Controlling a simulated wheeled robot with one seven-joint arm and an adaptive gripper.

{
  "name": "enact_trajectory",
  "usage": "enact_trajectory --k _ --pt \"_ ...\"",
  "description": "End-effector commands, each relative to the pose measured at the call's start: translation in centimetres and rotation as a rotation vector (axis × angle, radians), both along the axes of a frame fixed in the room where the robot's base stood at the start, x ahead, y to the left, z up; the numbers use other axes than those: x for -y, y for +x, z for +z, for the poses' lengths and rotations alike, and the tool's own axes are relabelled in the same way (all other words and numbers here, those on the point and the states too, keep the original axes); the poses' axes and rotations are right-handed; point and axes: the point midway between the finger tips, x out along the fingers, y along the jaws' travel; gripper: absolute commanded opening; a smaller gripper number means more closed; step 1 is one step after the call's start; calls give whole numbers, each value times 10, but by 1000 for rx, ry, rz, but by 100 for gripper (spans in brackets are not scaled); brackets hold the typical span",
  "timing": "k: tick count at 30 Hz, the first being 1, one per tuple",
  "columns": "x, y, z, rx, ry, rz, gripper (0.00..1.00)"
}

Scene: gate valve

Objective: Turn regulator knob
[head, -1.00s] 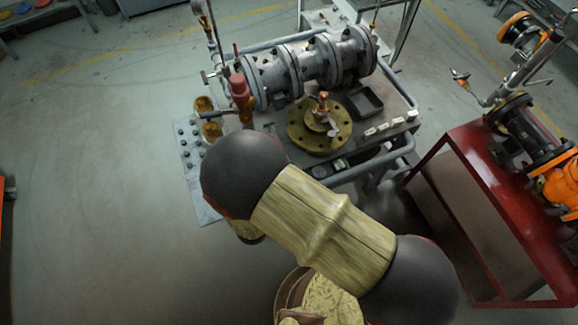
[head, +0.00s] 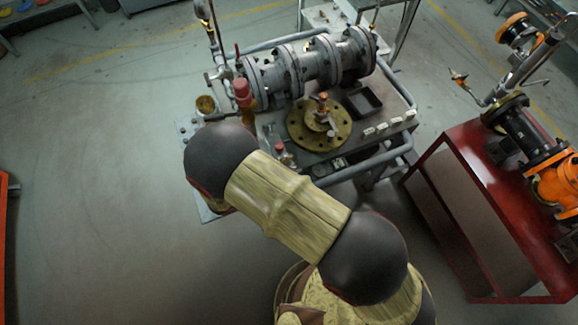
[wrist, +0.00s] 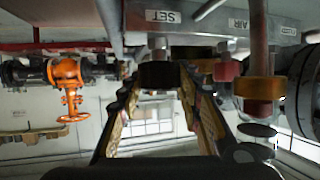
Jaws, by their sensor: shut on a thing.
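The regulator knob (wrist: 160,75) looks like a dark, blocky cylinder in the wrist view, below a grey panel edge with a "SET" label. My gripper (wrist: 162,86) has one finger on each side of it and is shut on it. The knob's far side and any mark of its turn angle are hidden. In the head view my own arm covers the gripper and the knob.
A red knob (wrist: 225,70) and a brass cup (wrist: 262,90) hang close to the right of my gripper. The valve bench (head: 385,150) carries a flanged pipe (head: 310,65) and a round brass flange (head: 319,123).

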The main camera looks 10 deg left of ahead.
Motion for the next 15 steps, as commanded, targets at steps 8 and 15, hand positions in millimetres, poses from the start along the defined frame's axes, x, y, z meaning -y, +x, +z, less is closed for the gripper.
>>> enact_trajectory --k 8,15 --pt "0 1 1 2 -1 0 10" --pt "0 1 1 2 -1 0 47"
